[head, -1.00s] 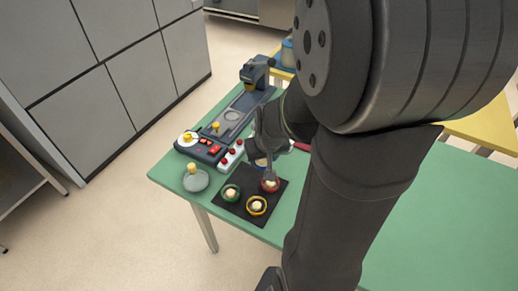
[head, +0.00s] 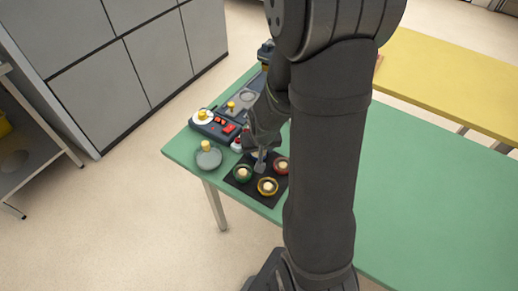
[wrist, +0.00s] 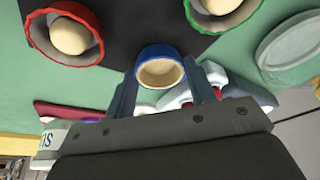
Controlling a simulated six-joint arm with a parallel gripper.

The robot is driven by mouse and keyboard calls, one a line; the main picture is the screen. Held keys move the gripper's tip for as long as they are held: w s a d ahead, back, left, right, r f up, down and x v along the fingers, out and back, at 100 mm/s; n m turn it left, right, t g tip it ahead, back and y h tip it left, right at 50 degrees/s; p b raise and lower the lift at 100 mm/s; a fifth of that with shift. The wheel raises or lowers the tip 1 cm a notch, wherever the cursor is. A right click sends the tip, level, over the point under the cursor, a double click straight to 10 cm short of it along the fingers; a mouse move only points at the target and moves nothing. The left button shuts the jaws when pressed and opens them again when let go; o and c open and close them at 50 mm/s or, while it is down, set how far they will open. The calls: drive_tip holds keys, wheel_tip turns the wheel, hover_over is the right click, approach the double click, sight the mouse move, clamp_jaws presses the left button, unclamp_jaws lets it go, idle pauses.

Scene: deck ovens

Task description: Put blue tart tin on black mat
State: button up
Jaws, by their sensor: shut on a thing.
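The blue tart tin (wrist: 160,66) has a blue rim and a pale inside. In the wrist view it sits between the two fingers of my gripper (wrist: 167,90), which is shut on it. The black mat (wrist: 130,28) lies beyond the tin, which overlaps the mat's edge in this view; I cannot tell whether they touch. In the head view my gripper (head: 261,161) points down at the back part of the mat (head: 253,190), between the green and red tins. The blue tin is not clearly visible there.
A green tin (head: 243,174), a yellow tin (head: 267,187) and a red tin (head: 281,165), each with a pale ball, occupy the mat. A grey dish (head: 208,159) stands left of it. A dark machine with red buttons (head: 217,127) stands behind. The green table is clear at right.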

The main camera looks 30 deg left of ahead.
drive_tip(key=shift+f, duration=0.1)
drive_tip(key=o, duration=1)
drive_tip(key=shift+s+d+r, duration=0.1)
drive_tip(key=shift+r, duration=0.55)
drive_tip(key=v, duration=1.1)
drive_tip(key=shift+f, duration=0.1)
drive_tip(key=shift+x, duration=6.1)
